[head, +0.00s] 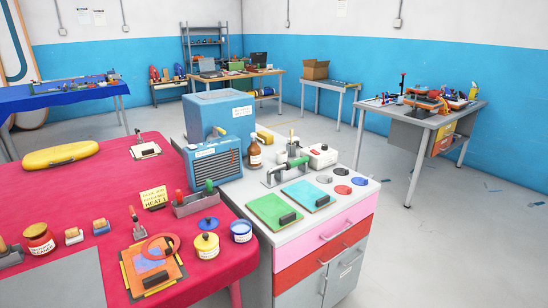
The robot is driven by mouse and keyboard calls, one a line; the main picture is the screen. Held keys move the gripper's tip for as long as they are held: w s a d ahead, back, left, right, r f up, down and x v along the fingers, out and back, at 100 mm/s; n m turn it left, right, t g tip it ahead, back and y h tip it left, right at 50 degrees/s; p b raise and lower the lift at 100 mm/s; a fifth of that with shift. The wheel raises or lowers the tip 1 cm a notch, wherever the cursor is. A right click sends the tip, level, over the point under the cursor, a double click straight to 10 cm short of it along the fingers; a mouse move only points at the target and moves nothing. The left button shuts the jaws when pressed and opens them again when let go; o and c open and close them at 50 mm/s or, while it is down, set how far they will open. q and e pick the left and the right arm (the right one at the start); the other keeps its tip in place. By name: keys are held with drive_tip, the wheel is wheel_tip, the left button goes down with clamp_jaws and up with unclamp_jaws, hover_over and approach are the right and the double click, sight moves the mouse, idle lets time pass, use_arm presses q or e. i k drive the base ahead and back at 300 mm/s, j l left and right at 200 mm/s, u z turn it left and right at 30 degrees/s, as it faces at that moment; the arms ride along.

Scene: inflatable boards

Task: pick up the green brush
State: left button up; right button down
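A small upright green handle (209,186) stands at the right end of a grey holder (196,207) on the red-covered table (100,195). It looks like the green brush, but its bristles are hidden in the holder. A similar red handle (179,197) stands at the holder's left end. Neither of my grippers is in view.
A yellow sign (154,197) stands left of the holder, a blue-lidded item (208,223) in front, and a yellow jar (206,246) nearer. A blue machine (215,162) rises behind it. A grey cabinet (300,265) with green and blue boards stands right. Open floor (440,240) lies beyond.

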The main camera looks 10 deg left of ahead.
sight(210, 191)
drive_tip(key=i+l+u, duration=0.4)
drive_tip(key=i, duration=0.15)
drive_tip(key=i+l+u, duration=0.4)
drive_tip(key=i+l, duration=0.1)
drive_tip(key=l, duration=0.1)
